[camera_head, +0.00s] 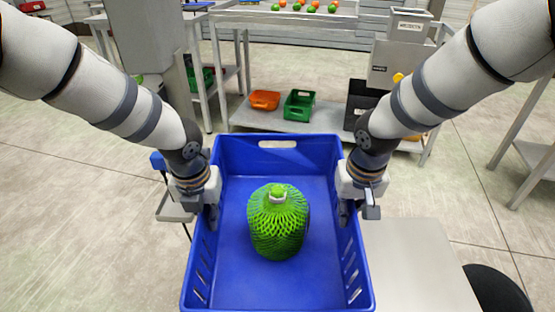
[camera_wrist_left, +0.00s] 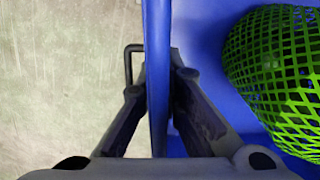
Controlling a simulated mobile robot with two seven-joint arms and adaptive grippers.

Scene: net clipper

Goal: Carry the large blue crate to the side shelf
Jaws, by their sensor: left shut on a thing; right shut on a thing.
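The large blue crate (camera_head: 230,270) is in front of me in the head view, with a green net bag (camera_head: 278,222) of round items inside it. My left gripper (camera_head: 211,215) is shut on the crate's left wall. In the left wrist view, the fingers (camera_wrist_left: 158,85) stand on either side of the blue wall (camera_wrist_left: 157,60), and the net bag (camera_wrist_left: 280,75) lies to the right. My right gripper (camera_head: 347,210) is shut on the crate's right wall. Its fingertips are partly hidden. What is under the crate is hidden.
A grey tabletop (camera_head: 415,265) lies right of the crate, with a black round object (camera_head: 497,290) beyond it. A rack (camera_head: 530,155) stands at far right. Open floor shows left.

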